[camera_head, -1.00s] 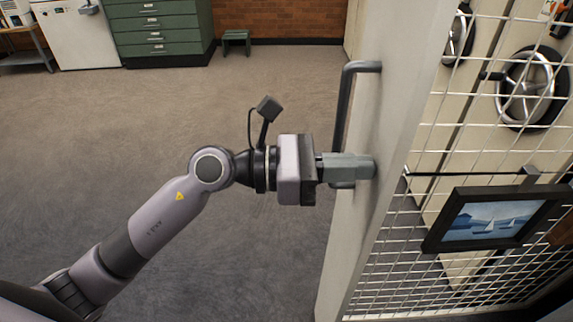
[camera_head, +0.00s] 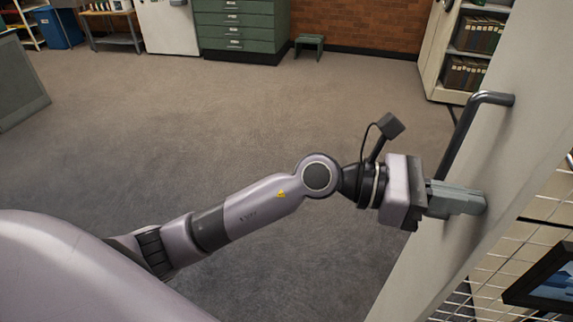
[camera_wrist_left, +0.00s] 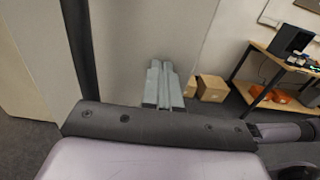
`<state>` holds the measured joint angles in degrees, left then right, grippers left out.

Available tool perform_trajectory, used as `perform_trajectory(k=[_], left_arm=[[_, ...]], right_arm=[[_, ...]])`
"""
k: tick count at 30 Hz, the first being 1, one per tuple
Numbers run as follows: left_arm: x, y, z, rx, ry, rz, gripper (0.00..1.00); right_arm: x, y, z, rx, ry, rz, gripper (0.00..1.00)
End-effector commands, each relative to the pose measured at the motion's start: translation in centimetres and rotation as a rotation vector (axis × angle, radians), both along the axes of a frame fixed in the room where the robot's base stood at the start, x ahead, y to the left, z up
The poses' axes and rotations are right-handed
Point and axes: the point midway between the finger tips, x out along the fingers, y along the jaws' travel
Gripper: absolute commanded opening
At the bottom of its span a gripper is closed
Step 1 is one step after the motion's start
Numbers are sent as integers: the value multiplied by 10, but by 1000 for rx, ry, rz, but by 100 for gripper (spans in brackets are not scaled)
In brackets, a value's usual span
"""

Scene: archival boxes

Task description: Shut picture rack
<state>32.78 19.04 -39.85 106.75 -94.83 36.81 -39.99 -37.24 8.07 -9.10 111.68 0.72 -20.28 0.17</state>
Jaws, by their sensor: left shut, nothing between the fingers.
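The picture rack's pale end panel (camera_head: 440,240) stands at the right in the head view, with its wire mesh (camera_head: 500,262) behind it. A framed picture (camera_head: 548,285) hangs on the mesh at the lower right edge. A grey bar handle (camera_head: 461,135) runs down the panel. My left gripper (camera_head: 482,204) is shut and empty beside the handle's lower part, its fingertips at the panel face; I cannot tell if they touch it. In the left wrist view the shut fingers (camera_wrist_left: 164,88) show against the pale panel (camera_wrist_left: 140,45). My right gripper is out of view.
Open grey carpet (camera_head: 220,120) lies left of the rack. Green drawers (camera_head: 240,25), a small green stool (camera_head: 309,46) and box shelves (camera_head: 468,50) stand at the back. The left wrist view shows cardboard boxes (camera_wrist_left: 212,88) and a wooden bench (camera_wrist_left: 270,58).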

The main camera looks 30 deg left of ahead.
Motion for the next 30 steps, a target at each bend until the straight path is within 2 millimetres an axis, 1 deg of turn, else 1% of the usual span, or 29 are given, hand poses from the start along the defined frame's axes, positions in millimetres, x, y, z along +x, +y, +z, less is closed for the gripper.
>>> perform_trajectory(k=[1, 15, 21, 30], left_arm=[[1, -6, 2, -4, -2, -2, 0], [14, -56, 2, -3, -1, -2, 0], [17, -65, 1, -2, -1, 0, 0], [18, -66, 0, -1, 0, 0, 0]], right_arm=[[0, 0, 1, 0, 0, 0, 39], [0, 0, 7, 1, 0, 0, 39], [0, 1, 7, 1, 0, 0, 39], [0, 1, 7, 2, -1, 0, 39]])
